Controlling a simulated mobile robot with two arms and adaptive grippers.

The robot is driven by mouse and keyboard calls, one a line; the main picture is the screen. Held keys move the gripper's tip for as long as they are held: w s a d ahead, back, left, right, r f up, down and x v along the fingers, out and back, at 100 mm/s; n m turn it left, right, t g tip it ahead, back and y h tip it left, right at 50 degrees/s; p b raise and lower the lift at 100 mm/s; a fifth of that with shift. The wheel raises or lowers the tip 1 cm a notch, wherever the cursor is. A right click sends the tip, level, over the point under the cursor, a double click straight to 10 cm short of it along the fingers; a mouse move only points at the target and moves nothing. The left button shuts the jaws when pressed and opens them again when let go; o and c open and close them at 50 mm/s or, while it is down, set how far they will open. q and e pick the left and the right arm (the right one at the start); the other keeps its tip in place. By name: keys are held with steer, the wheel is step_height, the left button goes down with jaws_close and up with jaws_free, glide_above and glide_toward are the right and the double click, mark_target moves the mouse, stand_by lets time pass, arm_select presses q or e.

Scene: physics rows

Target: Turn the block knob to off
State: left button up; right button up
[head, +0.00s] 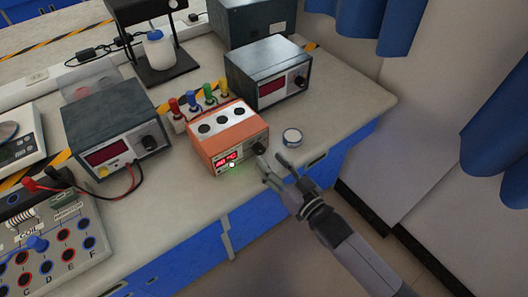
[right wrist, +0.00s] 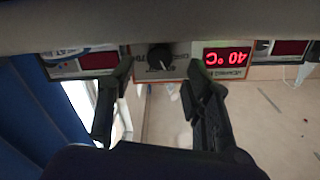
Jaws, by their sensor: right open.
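The orange heating block (head: 228,137) stands on the bench with three dark holes in its white top. Its front has a lit red display (head: 227,159), which reads 40 °C upside down in the right wrist view (right wrist: 227,57). Its black knob (head: 260,148) is at the right end of that front; it also shows in the right wrist view (right wrist: 160,57). My right gripper (head: 273,163) is open just in front of the knob. In the right wrist view its fingers (right wrist: 158,82) are spread to either side below the knob, with no clear contact. My left gripper is not in view.
Dark power supplies stand at the left (head: 115,128) and behind (head: 268,73). A rack of coloured-topped tubes (head: 198,98) is behind the block. The bench front is clear.

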mark_target(262, 152)
steer(key=shift+x, duration=2.1)
steer(key=shift+c, duration=0.2)
jaws_close()
